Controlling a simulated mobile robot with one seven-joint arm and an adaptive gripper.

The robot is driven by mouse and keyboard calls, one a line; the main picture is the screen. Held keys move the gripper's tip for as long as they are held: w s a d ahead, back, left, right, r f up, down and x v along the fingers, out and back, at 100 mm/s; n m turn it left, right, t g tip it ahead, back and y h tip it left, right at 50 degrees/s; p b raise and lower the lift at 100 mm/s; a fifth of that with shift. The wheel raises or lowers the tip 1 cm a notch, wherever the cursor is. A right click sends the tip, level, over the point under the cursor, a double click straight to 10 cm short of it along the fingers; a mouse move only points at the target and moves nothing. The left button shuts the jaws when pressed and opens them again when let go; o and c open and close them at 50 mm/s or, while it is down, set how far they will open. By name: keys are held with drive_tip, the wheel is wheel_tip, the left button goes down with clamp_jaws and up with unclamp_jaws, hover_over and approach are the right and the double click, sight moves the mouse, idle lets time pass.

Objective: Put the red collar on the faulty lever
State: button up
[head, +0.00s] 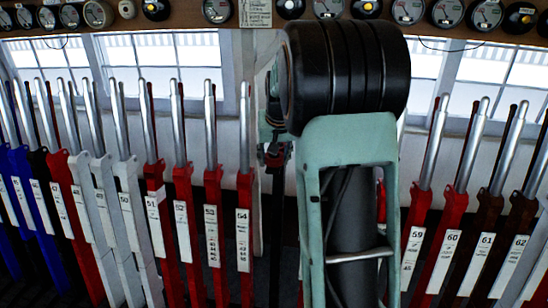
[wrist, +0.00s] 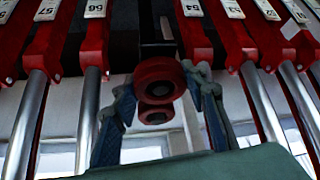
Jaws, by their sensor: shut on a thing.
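The red collar (wrist: 158,76) is a thick ring with a dark centre, between the two fingers of my gripper (wrist: 160,90) in the wrist view. The gripper is shut on it. A second red round part with a dark centre shows just below it. A black lever (wrist: 156,28) stands directly behind the collar; whether the collar is around it or only in front of it, I cannot tell. In the head view the black lever (head: 277,235) shows left of my arm, and my gripper (head: 273,140) is partly hidden. No mark shows which lever is faulty.
Red levers with silver handles stand close on both sides, such as lever 54 (head: 244,215) and lever 59 (head: 414,230). Blue and white levers stand at the left, dark brown ones at the right. A shelf of gauges (head: 217,10) runs above. My arm hides the middle levers.

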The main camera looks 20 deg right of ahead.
drive_tip(key=shift+f, duration=0.1)
drive_tip(key=o, duration=1.1)
drive_tip(key=shift+o, duration=1.1)
drive_tip(key=p+v, duration=0.4)
drive_tip(key=v, duration=0.5)
